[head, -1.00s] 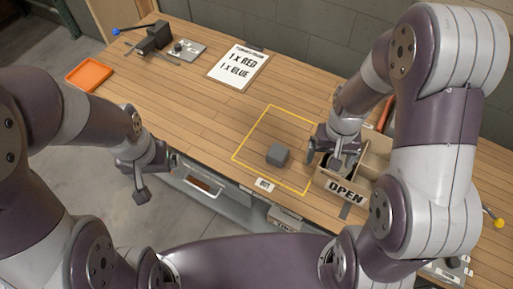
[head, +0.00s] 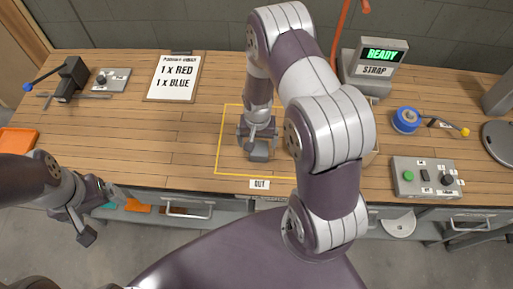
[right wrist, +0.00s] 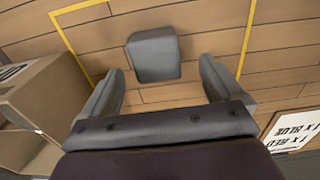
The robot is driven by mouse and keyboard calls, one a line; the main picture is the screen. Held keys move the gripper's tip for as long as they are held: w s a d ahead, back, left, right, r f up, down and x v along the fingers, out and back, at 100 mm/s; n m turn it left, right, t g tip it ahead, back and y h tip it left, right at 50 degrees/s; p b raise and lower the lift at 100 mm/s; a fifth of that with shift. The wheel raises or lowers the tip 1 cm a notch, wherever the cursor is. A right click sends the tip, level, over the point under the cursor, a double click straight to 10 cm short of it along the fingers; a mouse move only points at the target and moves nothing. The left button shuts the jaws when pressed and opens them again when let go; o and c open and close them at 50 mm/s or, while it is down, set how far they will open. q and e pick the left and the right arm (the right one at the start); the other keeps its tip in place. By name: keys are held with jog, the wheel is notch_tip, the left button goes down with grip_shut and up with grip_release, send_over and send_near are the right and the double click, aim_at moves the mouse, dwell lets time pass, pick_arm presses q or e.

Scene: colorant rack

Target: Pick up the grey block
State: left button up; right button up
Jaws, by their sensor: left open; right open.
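The grey block (head: 259,154) sits on the wooden table inside the yellow outlined square (head: 218,150), near its middle. It also shows in the right wrist view (right wrist: 154,58), just beyond and between my fingertips, with a gap on each side. My right gripper (head: 257,136) is open above the block, partly covering it in the head view. In the right wrist view my gripper (right wrist: 160,78) holds nothing. My left gripper (head: 95,213) is open and empty, off the table's front edge at the left.
An open cardboard box (right wrist: 40,95) stands beside the square, mostly hidden behind my right arm in the head view. A clipboard (head: 174,78) reads 1 x RED, 1 x BLUE. A READY display (head: 380,54), blue roll (head: 406,119) and button panel (head: 425,178) lie right.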

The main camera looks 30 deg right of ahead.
aim_at(259, 147)
jog(key=f, duration=0.2)
jog(key=f+p, duration=0.1)
jog(key=f, duration=0.1)
jog(key=shift+s+d, duration=0.2)
jog(key=shift+s, duration=0.1)
jog(key=shift+w+f, duration=0.1)
jog(key=shift+f, duration=0.1)
jog(key=shift+a, duration=0.1)
jog(key=c, duration=0.7)
jog(key=shift+r, duration=0.1)
jog(key=c, duration=0.3)
